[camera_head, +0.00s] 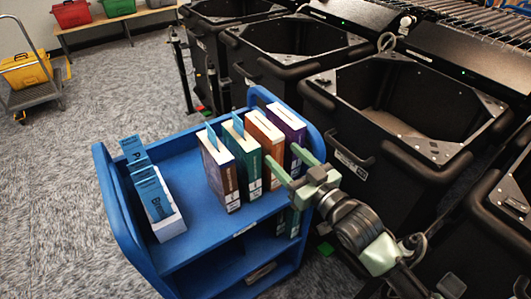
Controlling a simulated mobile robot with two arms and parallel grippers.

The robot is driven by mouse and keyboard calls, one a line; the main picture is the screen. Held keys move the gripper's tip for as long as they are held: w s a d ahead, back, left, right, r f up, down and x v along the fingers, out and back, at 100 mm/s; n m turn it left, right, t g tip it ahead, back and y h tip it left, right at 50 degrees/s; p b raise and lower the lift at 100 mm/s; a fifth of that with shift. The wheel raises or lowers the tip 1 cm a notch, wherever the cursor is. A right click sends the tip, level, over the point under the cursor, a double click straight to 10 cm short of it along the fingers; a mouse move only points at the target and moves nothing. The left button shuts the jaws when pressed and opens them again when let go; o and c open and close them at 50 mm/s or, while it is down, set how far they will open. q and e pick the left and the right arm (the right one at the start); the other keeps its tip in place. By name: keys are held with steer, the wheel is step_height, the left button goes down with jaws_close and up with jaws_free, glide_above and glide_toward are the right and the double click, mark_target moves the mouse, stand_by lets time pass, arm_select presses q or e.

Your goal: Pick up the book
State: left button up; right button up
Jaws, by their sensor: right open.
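Several books stand upright in a row on the top shelf of a blue cart (190,255): a dark brown book (221,172), a green book (246,155), an orange-brown book (266,137) and a purple book (287,124). Which one the task means, I cannot tell. My right gripper (282,154) is open, with its two pale green fingers pointing at the right end of the row. The fingertips overlap the orange-brown and purple books in the picture and partly hide them. I cannot tell whether they touch. My left gripper is not in view.
Blue divider cards in a white holder (168,225) stand on the cart's left side. More books sit on its lower shelf. Large black bins (395,115) line the right, close to my arm. A hand truck with a yellow bin (26,70) stands far left. Carpet is clear left of the cart.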

mark_target(278, 147)
steer(key=x, duration=0.6)
steer(key=shift+w+d+r+p, duration=0.1)
steer(key=shift+w+r+p, duration=0.1)
steer(key=shift+p, duration=0.15)
jaws_close()
steer(key=shift+f, duration=0.1)
stand_by(0.8)
